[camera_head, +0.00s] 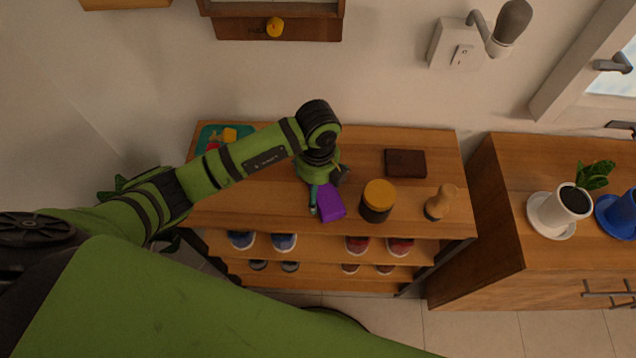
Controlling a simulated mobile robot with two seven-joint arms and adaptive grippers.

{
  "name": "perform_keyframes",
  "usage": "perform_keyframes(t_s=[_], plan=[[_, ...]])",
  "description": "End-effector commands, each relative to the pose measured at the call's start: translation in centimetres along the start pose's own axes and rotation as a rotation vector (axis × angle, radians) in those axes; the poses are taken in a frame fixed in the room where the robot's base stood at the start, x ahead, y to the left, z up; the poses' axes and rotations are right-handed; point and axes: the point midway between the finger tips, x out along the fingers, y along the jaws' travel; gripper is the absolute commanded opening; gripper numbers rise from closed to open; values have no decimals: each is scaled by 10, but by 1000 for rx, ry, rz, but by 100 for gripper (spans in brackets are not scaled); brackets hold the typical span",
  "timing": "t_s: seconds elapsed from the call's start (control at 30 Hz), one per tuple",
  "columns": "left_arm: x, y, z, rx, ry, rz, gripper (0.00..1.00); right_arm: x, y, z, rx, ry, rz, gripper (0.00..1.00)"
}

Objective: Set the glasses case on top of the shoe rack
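The purple glasses case (330,204) is at the front edge of the wooden top of the shoe rack (265,205), near its middle. It looks slightly turned; whether it rests on the top or is held just above it is not clear. My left gripper (325,188) points down at the case, with one finger along its left side and dark gripper parts by its upper right. The gripper partly hides the case, and whether it grips it cannot be seen. My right gripper is out of view.
On the rack top are a yellow-lidded jar (378,200) just right of the case, a wooden-handled brush (440,202), a dark brown wallet-like item (405,163) and a teal tray (212,138). Shoes (284,242) fill lower shelves. A cabinet with potted plants (565,203) stands right.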

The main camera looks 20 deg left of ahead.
Motion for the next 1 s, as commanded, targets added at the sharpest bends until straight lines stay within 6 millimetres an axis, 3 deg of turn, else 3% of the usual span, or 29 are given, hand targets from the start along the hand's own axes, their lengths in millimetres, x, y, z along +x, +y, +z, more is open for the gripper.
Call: perform_keyframes(t_s=[0.33,0.63,0.8,1.0], plan=[[-13,-1,1,0,-1,-4,100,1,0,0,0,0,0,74],[-76,-1,1,2,-5,-5,100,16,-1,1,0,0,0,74],[-109,0,2,1,-6,-2,100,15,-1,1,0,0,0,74],[-123,0,0,-1,-1,1,100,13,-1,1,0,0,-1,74]])
